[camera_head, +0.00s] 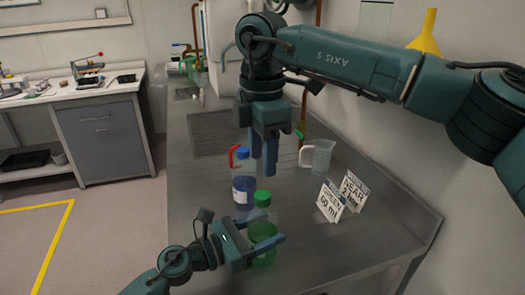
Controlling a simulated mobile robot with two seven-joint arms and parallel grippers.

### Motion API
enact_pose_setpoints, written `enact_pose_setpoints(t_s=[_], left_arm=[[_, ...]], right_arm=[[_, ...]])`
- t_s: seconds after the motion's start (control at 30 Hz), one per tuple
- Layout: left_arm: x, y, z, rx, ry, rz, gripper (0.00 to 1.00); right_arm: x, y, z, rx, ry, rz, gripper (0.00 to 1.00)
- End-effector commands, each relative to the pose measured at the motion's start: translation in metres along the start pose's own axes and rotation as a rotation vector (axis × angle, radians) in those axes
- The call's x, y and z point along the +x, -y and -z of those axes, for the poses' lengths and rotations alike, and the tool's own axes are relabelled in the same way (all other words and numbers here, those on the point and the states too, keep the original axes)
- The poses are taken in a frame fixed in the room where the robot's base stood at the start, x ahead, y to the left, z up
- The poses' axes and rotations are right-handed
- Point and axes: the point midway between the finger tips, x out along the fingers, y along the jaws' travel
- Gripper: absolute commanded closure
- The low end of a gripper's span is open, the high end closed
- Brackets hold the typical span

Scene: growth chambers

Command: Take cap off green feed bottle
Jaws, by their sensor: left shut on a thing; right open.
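The green feed bottle (262,231) stands upright on the steel counter near its front, with its green cap (262,198) on top. My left gripper (268,245) is shut around the bottle's body, coming from the left. My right gripper (264,170) is open and empty, pointing down. In the picture its fingertips are just above the green cap and apart from it; how far they are in depth is hard to tell.
A bottle of blue liquid (244,190) stands just behind the green one. Red and green handles show behind. The wall bounds the right side.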

Motion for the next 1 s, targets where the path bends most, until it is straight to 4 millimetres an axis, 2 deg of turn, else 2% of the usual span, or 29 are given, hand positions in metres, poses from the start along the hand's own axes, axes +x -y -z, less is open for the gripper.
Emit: enact_pose_setpoints(t_s=[0.17, 0.27, 0.5, 0.7, 1.0], left_arm=[[0.000, 0.000, 0.001, 0.000, -0.001, 0.000, 1.00], [0.000, 0.000, 0.001, 0.000, -0.001, 0.000, 1.00], [0.000, 0.000, 0.001, 0.000, -0.001, 0.000, 1.00], [0.000, 0.000, 0.001, 0.000, -0.001, 0.000, 1.00], [0.000, 0.000, 0.001, 0.000, -0.001, 0.000, 1.00]], right_arm=[[0.003, 0.000, 0.000, 0.094, 0.000, 0.001, 0.54], [0.011, 0.000, 0.000, 0.104, 0.000, 0.001, 0.54], [0.049, 0.000, 0.000, 0.102, -0.001, 0.003, 0.54], [0.072, 0.000, 0.000, 0.102, 0.000, 0.001, 0.54], [0.081, 0.000, 0.000, 0.101, -0.001, 0.000, 0.54]])
